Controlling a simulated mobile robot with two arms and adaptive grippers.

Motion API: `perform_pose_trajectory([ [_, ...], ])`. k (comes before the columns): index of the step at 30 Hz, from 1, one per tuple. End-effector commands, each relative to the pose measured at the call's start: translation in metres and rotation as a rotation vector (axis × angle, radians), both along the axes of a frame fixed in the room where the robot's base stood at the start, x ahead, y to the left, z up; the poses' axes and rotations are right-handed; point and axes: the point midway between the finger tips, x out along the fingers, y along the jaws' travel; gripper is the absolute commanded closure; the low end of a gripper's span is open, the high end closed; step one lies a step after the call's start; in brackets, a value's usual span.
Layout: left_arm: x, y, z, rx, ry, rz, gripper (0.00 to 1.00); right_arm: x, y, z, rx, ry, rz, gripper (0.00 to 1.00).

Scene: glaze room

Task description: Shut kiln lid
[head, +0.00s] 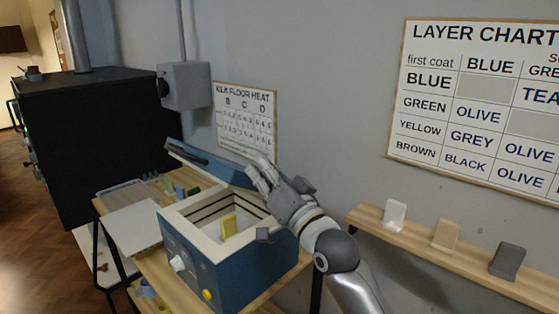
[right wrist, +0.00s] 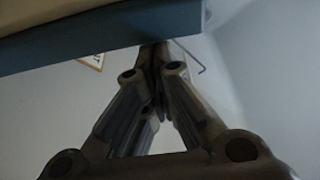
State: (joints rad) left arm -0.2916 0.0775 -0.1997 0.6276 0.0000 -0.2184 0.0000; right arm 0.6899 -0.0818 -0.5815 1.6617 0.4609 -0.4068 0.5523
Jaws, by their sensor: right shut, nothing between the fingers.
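The kiln (head: 205,262) is a blue box with a pale rim, on a wooden table. Its blue lid (head: 205,165) stands open, tilted up at the back of the kiln. A yellow piece (head: 228,224) shows inside the chamber. My right gripper (head: 258,168) is shut and empty at the right end of the lid, behind the kiln's opening. In the right wrist view its closed fingers (right wrist: 152,60) reach up to the lid's blue edge (right wrist: 100,48); I cannot tell whether they touch it. My left gripper is not in view.
A large black cabinet (head: 95,140) stands at the left. A pale slab (head: 133,226) and small coloured pieces (head: 180,190) lie left of the kiln. A wall shelf (head: 460,260) with three tiles is at the right. A grey box (head: 184,84) hangs on the wall.

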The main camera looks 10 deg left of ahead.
Motion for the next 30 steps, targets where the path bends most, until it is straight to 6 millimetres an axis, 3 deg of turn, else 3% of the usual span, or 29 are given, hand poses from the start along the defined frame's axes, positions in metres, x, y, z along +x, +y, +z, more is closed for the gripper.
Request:
perform_pose_trajectory([
  [1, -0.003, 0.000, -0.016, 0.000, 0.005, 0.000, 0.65, -0.007, 0.005, -0.018, -0.025, -0.036, 0.002, 1.00],
  [15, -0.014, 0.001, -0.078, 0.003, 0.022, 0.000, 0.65, -0.052, 0.034, -0.098, -0.244, -0.367, 0.000, 1.00],
  [22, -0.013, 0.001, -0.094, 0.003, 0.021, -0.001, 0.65, -0.059, 0.039, -0.123, -0.306, -0.458, 0.000, 1.00],
  [30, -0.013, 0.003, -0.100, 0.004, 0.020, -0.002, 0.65, -0.062, 0.042, -0.133, -0.335, -0.505, 0.000, 1.00],
])
